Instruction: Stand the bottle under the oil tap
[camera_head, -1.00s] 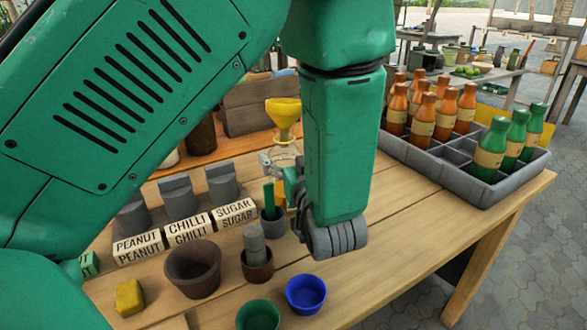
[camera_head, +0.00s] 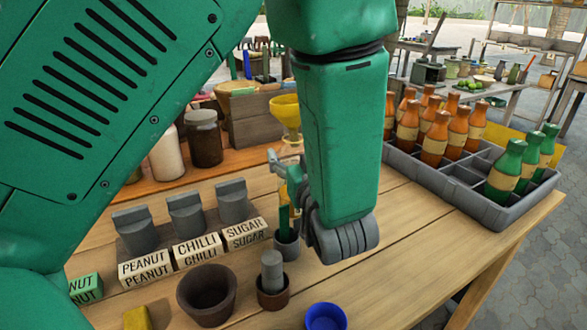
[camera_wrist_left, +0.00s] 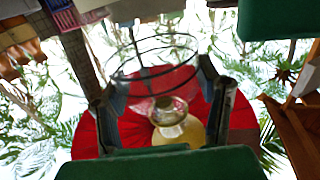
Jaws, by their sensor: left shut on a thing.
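My left gripper (camera_head: 289,172) is at the far side of the table, partly hidden by my arm, close to the yellow funnel (camera_head: 286,112). In the left wrist view, the gripper (camera_wrist_left: 163,103) is shut on a clear glass vessel (camera_wrist_left: 150,62), which I take as the bottle. Its ring-like rims and a yellowish lower part show between the fingers. In the head view it is mostly hidden. I cannot make out the oil tap clearly. My right gripper is not in view.
A grey crate (camera_head: 512,216) holds orange bottles (camera_head: 435,140) and green bottles (camera_head: 505,170). Labelled blocks (camera_head: 196,248), a brown pot (camera_head: 207,292), a small mortar (camera_head: 272,288) and a blue bowl (camera_head: 326,318) stand nearer. Bare table lies right of my arm.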

